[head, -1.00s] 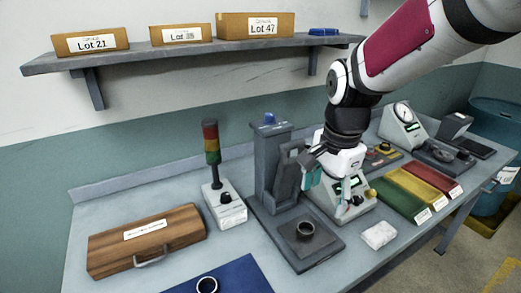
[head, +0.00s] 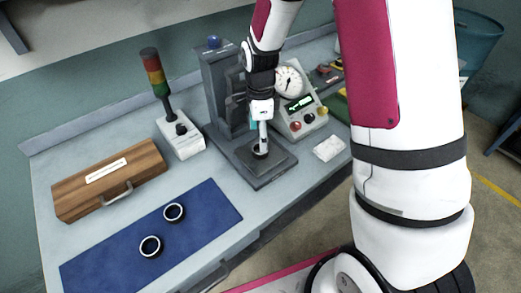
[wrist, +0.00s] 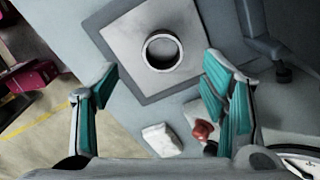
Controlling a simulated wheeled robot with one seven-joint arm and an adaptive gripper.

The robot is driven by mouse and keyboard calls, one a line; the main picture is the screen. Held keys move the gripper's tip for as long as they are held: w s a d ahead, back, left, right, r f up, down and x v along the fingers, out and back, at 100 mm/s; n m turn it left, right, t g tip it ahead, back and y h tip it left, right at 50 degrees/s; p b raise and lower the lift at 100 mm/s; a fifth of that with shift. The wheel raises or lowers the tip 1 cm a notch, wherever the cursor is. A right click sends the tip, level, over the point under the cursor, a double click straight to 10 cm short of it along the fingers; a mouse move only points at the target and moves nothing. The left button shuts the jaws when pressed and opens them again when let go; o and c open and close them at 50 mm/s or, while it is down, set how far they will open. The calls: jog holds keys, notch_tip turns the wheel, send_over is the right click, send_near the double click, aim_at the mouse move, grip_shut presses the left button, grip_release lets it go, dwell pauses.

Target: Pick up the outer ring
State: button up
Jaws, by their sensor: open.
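A dark metal ring (wrist: 162,69) lies flat on the square plate (wrist: 121,35) of the grey ring grinder in the wrist view. In the head view this ring (head: 260,155) is partly hidden by my gripper. My gripper (wrist: 160,92) has its teal-padded fingers spread wide with nothing between them. In the head view my gripper (head: 262,138) points down just over the ring. Two more dark rings, one nearer (head: 151,256) and one farther (head: 174,220), lie apart on the blue mat (head: 105,262). I cannot tell by looks which is the outer ring.
The grinder's grey column (head: 217,85) stands close behind my gripper. A dial gauge unit (head: 300,118) and a white cloth (head: 329,148) are to the right. A signal tower (head: 157,78) and a wooden case (head: 110,182) stand left. The bench front is mostly clear.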

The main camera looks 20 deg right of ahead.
jog(key=shift+w+d+f+p, duration=0.1)
jog(key=shift+f+p, duration=0.2)
jog(key=shift+f, duration=1.2)
jog(key=shift+w+d+f+p, duration=0.1)
jog(key=shift+f+p, duration=0.15)
jog(key=shift+f, duration=1.25)
jog(key=shift+a, duration=0.1)
jog(key=c, duration=1.5)
jog(key=shift+o, duration=0.2)
jog(key=shift+r, duration=0.8)
jog(key=shift+r+b, duration=0.45)
jog(key=shift+r, duration=0.5)
jog(key=s+a+r, duration=0.1)
jog(key=s+a, duration=0.2)
jog(key=s, duration=1.2)
jog(key=shift+s+r, duration=0.25)
jog(key=shift+s, duration=0.1)
